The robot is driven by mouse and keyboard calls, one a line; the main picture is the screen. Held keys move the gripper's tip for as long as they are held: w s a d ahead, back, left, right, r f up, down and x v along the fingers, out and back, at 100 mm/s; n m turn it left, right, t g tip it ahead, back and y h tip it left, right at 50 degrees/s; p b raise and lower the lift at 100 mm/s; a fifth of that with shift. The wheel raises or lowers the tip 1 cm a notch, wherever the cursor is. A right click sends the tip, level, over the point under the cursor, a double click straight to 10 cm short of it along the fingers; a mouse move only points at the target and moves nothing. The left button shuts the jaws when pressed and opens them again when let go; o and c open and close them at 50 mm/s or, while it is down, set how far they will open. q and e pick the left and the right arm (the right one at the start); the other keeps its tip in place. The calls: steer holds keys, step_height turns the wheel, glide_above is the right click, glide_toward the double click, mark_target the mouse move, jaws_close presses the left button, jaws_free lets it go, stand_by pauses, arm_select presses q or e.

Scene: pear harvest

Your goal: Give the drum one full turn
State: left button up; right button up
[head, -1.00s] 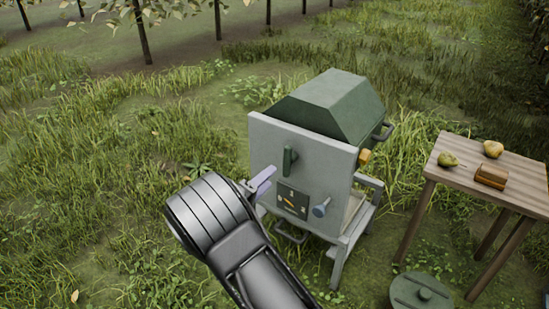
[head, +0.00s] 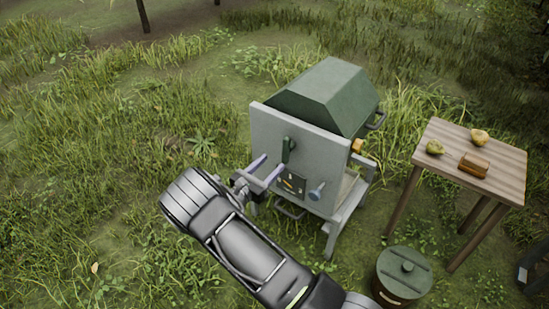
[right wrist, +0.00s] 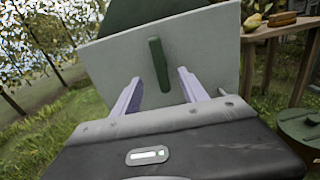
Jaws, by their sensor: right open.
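The drum machine stands on the grass, with a green faceted body (head: 325,95) behind a grey front panel (head: 268,135). A dark green upright handle (head: 287,150) is on the panel; it also shows in the right wrist view (right wrist: 158,64). My right gripper (head: 267,166) is open in front of the panel, with its lavender fingers apart. In the right wrist view my right gripper (right wrist: 158,88) has one finger on each side of the handle's line, and the handle's lower end shows between them. I cannot tell the depth gap. My left gripper is not in view.
A wooden table (head: 505,170) with two pears and a brown block stands at right. Grass at left is clear.

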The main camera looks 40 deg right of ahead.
mark_target(284, 153)
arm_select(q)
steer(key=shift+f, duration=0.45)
arm_select(e)
steer(key=shift+x, duration=1.4)
steer(key=shift+f, duration=0.15)
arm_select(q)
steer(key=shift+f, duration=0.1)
arm_select(e)
steer(key=shift+d, duration=0.15)
arm_select(q)
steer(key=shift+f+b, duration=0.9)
steer(key=shift+b, duration=0.2)
arm_select(e)
steer(key=shift+x, duration=3.05)
steer(key=shift+c, duration=0.3)
jaws_close()
steer(key=shift+f, duration=0.1)
